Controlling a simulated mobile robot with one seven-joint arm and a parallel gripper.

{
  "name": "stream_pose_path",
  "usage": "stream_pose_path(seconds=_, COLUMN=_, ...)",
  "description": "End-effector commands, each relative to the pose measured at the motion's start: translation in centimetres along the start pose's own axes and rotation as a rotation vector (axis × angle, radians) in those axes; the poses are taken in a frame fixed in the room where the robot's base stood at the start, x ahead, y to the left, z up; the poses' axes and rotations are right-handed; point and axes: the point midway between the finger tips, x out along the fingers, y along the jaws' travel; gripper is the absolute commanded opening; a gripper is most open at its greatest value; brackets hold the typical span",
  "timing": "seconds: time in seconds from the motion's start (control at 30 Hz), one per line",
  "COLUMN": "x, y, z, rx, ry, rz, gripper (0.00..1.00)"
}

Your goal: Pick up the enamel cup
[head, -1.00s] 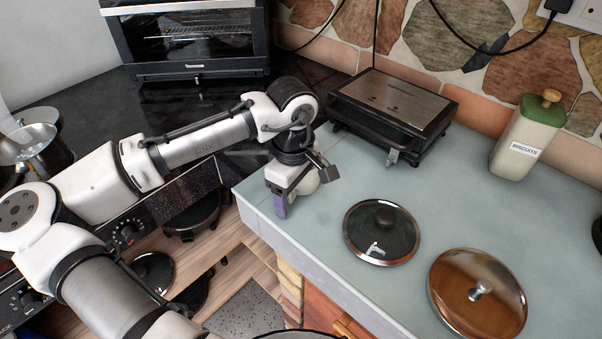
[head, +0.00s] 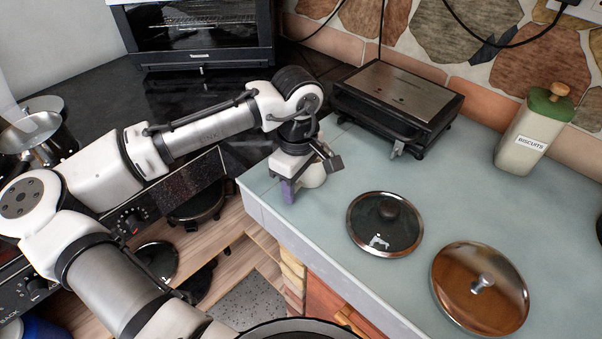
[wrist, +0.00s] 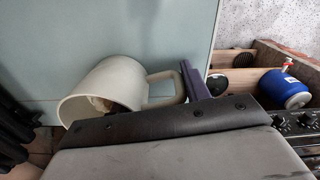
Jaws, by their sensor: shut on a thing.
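The enamel cup (wrist: 105,85) is cream-white, and its mouth faces the lower left in the wrist view. Its handle (wrist: 165,88) points right, towards a purple finger of my gripper (wrist: 190,83). In the head view, the cup (head: 314,176) shows partly behind my gripper (head: 292,186), at the near left corner of the counter. My gripper is shut on the cup, at the handle side. The exact contact is hidden by the gripper's body. I cannot tell whether the cup touches the counter.
A grill (head: 397,100) stands behind the gripper on the counter (head: 330,225). A glass lid (head: 385,224), a copper-coloured lid (head: 480,288) and a biscuit tin (head: 535,130) lie or stand to the right. The counter's edge and a gap are close on the left.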

Motion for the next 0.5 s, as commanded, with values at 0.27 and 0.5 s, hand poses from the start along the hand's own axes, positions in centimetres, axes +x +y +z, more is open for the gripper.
stream_pose_path(seconds=0.27, x=-0.7, y=0.0, z=0.0, rx=0.001, ry=-0.001, rz=-0.002, gripper=0.00)
stream_pose_path(seconds=0.5, x=-2.6, y=0.0, z=0.0, rx=0.000, ry=0.000, rz=0.000, gripper=0.00)
